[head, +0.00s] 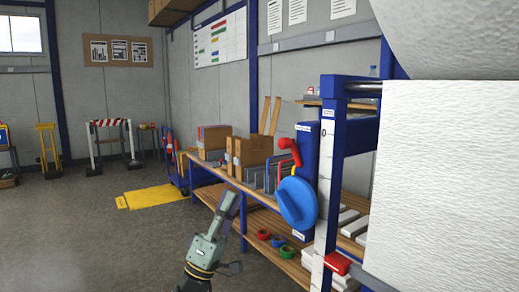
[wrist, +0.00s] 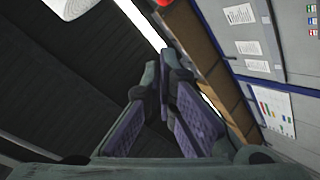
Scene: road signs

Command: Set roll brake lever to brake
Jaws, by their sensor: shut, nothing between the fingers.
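A red lever (head: 288,155) is mounted at the upper left side of a blue housing on the blue roll stand (head: 335,150), above a round blue disc (head: 297,202). I take it for the roll brake lever, but its label is too small to read. A large white roll (head: 440,180) fills the right side of the head view. My gripper (head: 230,200) points upward, lower left of the disc and lever, apart from both. In the wrist view my gripper (wrist: 161,62) is shut and empty, facing the dark ceiling. A red bit (wrist: 163,2) at the top edge there is too cropped to name.
A wooden workbench (head: 205,172) with cardboard boxes (head: 255,152) runs behind my gripper. Its lower shelf holds coloured tape rolls (head: 264,234). A red block (head: 338,262) sits low on the stand. The grey floor at left is open.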

